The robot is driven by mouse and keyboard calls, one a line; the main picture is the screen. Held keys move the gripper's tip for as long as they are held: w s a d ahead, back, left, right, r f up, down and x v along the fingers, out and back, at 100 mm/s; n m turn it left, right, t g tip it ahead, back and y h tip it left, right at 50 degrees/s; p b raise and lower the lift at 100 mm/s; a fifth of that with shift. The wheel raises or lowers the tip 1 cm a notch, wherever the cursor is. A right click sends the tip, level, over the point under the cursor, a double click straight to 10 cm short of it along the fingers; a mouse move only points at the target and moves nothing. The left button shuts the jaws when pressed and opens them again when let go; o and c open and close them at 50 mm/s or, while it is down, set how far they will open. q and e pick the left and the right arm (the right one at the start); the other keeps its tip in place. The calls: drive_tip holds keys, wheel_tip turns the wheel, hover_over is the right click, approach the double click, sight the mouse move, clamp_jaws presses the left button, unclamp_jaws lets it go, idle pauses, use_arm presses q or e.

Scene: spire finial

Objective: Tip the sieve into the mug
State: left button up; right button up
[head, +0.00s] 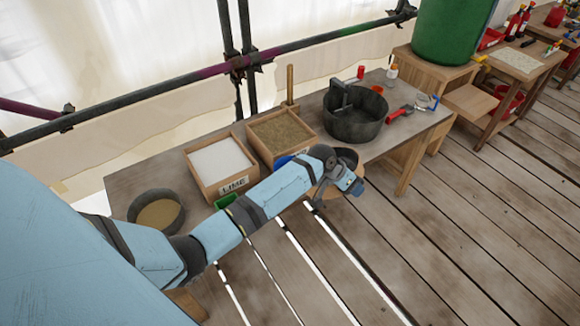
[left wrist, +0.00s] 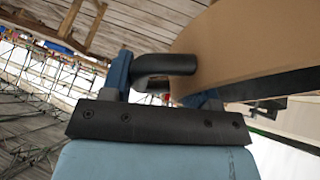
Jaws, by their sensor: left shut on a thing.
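My left gripper (head: 350,181) is beyond the table's front edge, at the end of my outstretched arm. It is shut on the dark handle (left wrist: 165,65) of a round tan-walled thing, which looks like the sieve (head: 345,199). In the left wrist view, its curved tan wall (left wrist: 245,45) rises beside the fingers and looks tilted. Its dark inside shows behind the gripper in the head view; my wrist hides much of it. I cannot tell for sure which thing is the mug. A blue thing (head: 283,161) by the sand box is partly hidden by my arm. My right gripper is not in view.
The table (head: 128,184) holds a lime box (head: 219,164), a sand box (head: 281,133), a dark tub (head: 355,124) and a round pan (head: 157,211). Red-handled tools (head: 399,113) lie at its right end. Scaffold poles (head: 160,87) run behind; the plank floor (head: 470,220) is clear.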

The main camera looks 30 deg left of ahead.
use_arm(q)
drive_tip(key=d+f+m+y+b, duration=0.1)
drive_tip(key=d+f+y+b, duration=0.2)
drive_tip(key=f, duration=0.9)
drive_tip(key=shift+w+d+y, duration=0.15)
drive_tip(key=shift+d+y, duration=0.85)
drive_tip(key=shift+d, duration=0.5)
